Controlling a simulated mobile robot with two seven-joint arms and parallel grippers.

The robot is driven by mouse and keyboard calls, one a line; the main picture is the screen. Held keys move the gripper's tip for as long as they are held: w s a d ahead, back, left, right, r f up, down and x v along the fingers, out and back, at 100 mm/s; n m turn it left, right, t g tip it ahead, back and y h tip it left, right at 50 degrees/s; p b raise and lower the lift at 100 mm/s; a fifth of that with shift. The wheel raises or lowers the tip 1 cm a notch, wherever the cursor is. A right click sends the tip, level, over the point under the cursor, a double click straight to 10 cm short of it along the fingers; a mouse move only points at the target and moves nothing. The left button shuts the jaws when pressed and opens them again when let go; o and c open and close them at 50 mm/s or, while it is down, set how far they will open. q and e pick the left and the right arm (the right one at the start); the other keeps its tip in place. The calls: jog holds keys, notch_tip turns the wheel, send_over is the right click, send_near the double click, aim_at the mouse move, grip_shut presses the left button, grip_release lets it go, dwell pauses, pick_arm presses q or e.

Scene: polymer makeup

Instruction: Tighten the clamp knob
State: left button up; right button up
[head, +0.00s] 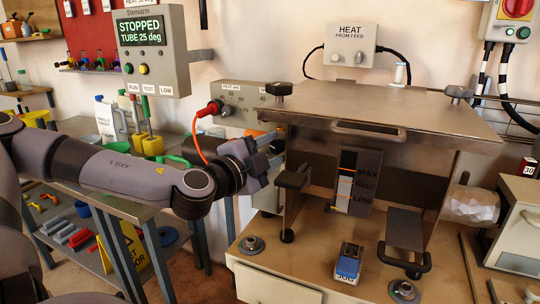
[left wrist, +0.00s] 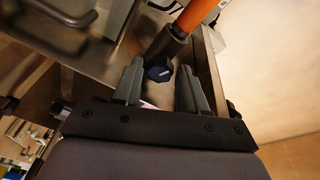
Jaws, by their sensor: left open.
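My left gripper (head: 274,152) reaches in from the left to the left side of the metal-topped machine (head: 400,108). In the left wrist view its two grey fingers (left wrist: 160,88) are apart. A dark faceted knob (left wrist: 158,70) shows at the fingertips, between them, at the end of an orange rod (left wrist: 189,17). I take it to be the clamp knob; I cannot tell whether either finger touches it. In the head view the gripper largely hides this spot. My right gripper is in neither view.
A display box (head: 153,50) reads STOPPED, TUBE 25 deg. A black-topped post (head: 279,89) and a black handle (head: 293,178) stand close to my gripper. A red-orange cable (head: 196,142) hangs beside my wrist.

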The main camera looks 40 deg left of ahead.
pick_arm(q)
jog(key=c, duration=0.8)
jog(key=shift+o, duration=0.2)
jog(key=shift+m, duration=0.4)
jog(key=shift+m+g+b, duration=0.3)
jog(key=shift+m+b, duration=0.1)
jog(key=shift+m, duration=0.5)
jog(key=shift+r+m, duration=0.1)
jog(key=shift+m, duration=0.9)
jog(key=shift+d+m+g+b, duration=0.1)
jog(key=shift+m+g+b, duration=0.35)
jog(key=shift+m, duration=0.45)
